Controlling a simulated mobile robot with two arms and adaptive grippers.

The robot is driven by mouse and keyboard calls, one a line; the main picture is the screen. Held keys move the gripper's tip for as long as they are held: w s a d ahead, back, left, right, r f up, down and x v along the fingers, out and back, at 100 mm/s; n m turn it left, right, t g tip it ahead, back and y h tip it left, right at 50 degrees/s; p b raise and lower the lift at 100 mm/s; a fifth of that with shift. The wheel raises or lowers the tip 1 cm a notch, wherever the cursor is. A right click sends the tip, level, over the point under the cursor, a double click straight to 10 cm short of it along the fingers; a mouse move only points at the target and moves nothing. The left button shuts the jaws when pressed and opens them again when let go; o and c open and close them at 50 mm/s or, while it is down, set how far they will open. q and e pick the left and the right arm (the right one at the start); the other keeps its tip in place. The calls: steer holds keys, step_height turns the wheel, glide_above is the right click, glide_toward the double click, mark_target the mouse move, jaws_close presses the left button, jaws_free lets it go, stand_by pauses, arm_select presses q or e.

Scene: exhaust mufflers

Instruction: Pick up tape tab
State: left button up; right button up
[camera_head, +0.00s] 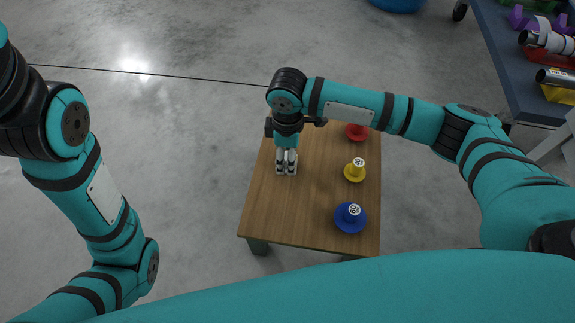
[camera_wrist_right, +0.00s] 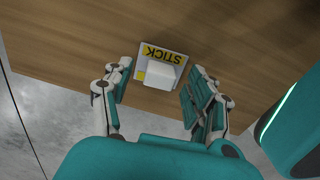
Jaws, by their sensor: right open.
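The tape tab (camera_wrist_right: 163,65) is a small white block on a flat piece with a yellow "STICK" label, lying near the edge of the wooden table (camera_head: 315,210). In the right wrist view it sits between the two fingers of my right gripper (camera_wrist_right: 160,76), with gaps on both sides. My right gripper also shows in the head view (camera_head: 286,172), pointing down over the table's left side, and is open and empty. The tape tab cannot be made out in the head view. My left arm is at the left; its gripper is out of view.
A red piece (camera_head: 357,132), a yellow piece (camera_head: 355,170) and a blue piece (camera_head: 350,217), each a flanged round base, stand along the table's right side. The table's front left area is clear. A dark bench (camera_head: 490,40) with mufflers stands at upper right.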

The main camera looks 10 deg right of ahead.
steer(key=shift+f, duration=0.25)
steer(key=c, duration=0.8)
